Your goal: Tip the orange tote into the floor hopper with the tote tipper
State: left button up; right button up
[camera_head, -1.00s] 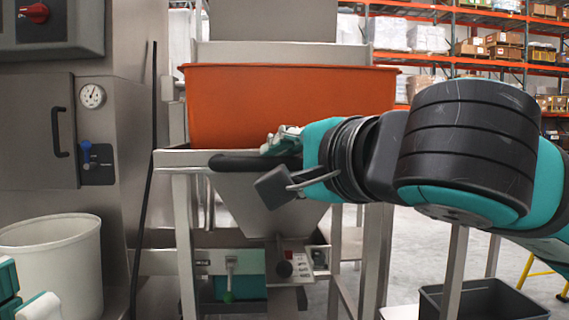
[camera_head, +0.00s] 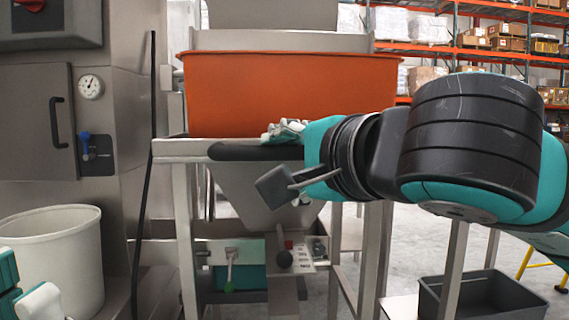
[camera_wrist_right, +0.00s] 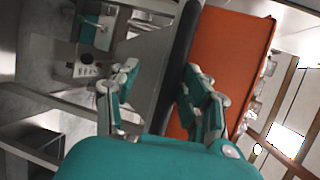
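The orange tote (camera_head: 285,90) sits upright above the steel hopper (camera_head: 245,185), in front of a steel back panel. It also shows in the right wrist view (camera_wrist_right: 225,60). A thick black bar (camera_head: 235,152) runs along the hopper's front edge, below the tote. My right gripper (camera_wrist_right: 163,105) is open; in the right wrist view its fingers stand apart, with the black bar (camera_wrist_right: 178,70) running between them. Whether they touch it I cannot tell. In the head view, my wrist hides part of the right gripper. My left gripper (camera_head: 25,295) shows only partly at the lower left edge.
Under the hopper are a lever with a green tip (camera_head: 229,275) and a black knob (camera_head: 284,259) beside a label plate. A white bin (camera_head: 60,245) stands at left by a steel cabinet (camera_head: 35,130). A dark grey crate (camera_head: 480,297) is at lower right. Racks stand behind.

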jog(key=v, duration=1.1)
jog(key=shift+s, duration=0.4)
jog(key=shift+d, duration=0.15)
